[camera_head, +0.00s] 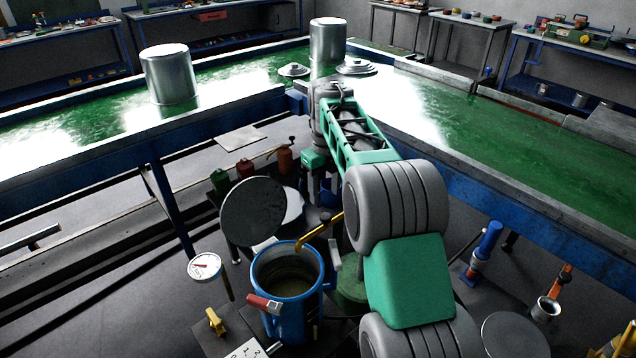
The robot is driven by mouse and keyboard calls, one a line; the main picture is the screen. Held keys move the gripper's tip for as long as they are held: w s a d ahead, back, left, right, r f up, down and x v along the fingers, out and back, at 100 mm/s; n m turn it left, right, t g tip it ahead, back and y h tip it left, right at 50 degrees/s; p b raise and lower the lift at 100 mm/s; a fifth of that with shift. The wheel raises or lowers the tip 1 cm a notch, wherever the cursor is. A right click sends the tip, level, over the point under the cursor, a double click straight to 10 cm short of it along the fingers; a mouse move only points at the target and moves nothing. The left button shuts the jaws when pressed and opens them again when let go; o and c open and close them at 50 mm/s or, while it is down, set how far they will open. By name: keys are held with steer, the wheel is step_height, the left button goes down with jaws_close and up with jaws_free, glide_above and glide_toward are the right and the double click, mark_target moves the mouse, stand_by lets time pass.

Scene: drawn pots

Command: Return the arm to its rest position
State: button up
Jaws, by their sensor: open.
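My arm, grey and green, reaches from the bottom right of the head view up toward the inner corner of the green-topped tables, then bends down at the wrist. My gripper (319,186) hangs below the wrist, beside the table corner and above the clutter on the floor side. It is open, and nothing shows held in it. Its fingers are small, dark and partly hidden by the arm. One metal pot (169,75) stands on the left table, and another metal pot (327,46) stands at the corner beyond my wrist.
Lids (356,67) lie beside the corner pot. The blue-edged right table (540,150) runs close to my arm. A blue open vessel (287,285), a round grey plate (252,212) and a dial gauge (204,266) crowd the area below.

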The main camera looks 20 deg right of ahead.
steer(key=s+a+r+n+t, duration=0.1)
steer(key=s+a+r+n, duration=0.15)
steer(key=s+n, duration=0.4)
steer(key=s+a+r+n+t, duration=0.1)
steer(key=s+r+n, duration=0.2)
steer(key=s+n, duration=0.35)
steer(key=s+a+f+n+t, duration=0.1)
steer(key=s+f+n, duration=0.1)
steer(key=s+n, duration=0.5)
steer(key=s+a+f+n, duration=0.1)
steer(key=s+f+n, duration=0.2)
steer(key=n, duration=0.9)
steer(key=s, duration=0.3)
steer(key=shift+s+a+f+t, duration=0.3)
steer(key=shift+s+t, duration=0.05)
steer(key=shift+t, duration=0.05)
